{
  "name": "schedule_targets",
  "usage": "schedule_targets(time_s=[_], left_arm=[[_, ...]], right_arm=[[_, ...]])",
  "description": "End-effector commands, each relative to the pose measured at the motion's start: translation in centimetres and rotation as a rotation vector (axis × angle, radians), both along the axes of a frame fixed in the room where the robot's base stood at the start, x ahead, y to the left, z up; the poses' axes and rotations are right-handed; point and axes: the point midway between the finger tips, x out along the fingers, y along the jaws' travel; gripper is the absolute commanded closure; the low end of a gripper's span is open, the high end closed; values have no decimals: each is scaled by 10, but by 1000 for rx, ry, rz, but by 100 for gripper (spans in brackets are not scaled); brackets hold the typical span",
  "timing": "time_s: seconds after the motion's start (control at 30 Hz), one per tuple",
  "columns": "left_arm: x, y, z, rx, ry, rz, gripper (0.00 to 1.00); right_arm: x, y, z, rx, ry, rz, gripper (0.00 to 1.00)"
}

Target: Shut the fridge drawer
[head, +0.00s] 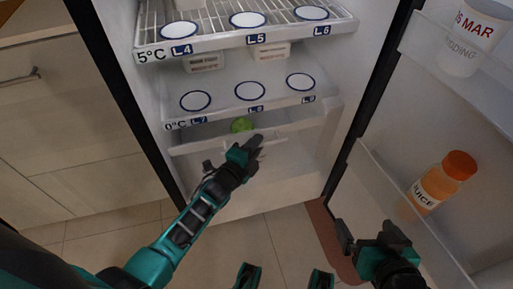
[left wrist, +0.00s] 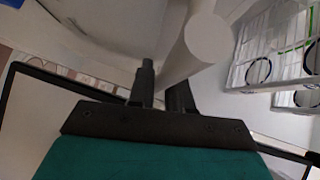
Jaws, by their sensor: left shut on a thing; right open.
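The fridge drawer (head: 195,145) is the pale bin at the bottom of the open fridge, under the lowest shelf. It looks pulled out somewhat, and a round green thing (head: 241,125) shows inside it. My left gripper (head: 250,146) is at the middle of the drawer's front edge and hides part of it. In the left wrist view its fingers (left wrist: 163,85) are shut on a white round bar (left wrist: 200,45), which looks like the drawer handle. My right gripper (head: 372,240) is open and empty, in front of the open fridge door.
Two shelves above the drawer have oval markers; the lower one (head: 222,106) is labelled 0°C. The open fridge door (head: 365,185) is on the right, with a juice bottle (head: 440,182) in its rack. Wooden cabinets (head: 75,120) stand left. The tiled floor in front is clear.

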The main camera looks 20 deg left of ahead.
Motion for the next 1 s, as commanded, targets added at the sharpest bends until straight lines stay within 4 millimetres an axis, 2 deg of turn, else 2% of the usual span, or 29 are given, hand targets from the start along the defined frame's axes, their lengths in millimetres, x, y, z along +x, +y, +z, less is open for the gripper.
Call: schedule_targets(time_s=[0.63,0.67,0.7,1.0], left_arm=[[8,6,1,3,0,5,100],[8,7,1,3,0,6,79],[8,6,1,3,0,6,75],[8,6,2,1,-3,5,75]], right_arm=[[-3,1,-2,2,6,2,0],[-3,1,-2,2,7,2,0],[-3,1,-3,2,7,2,0],[-3,0,-2,2,5,1,0]])
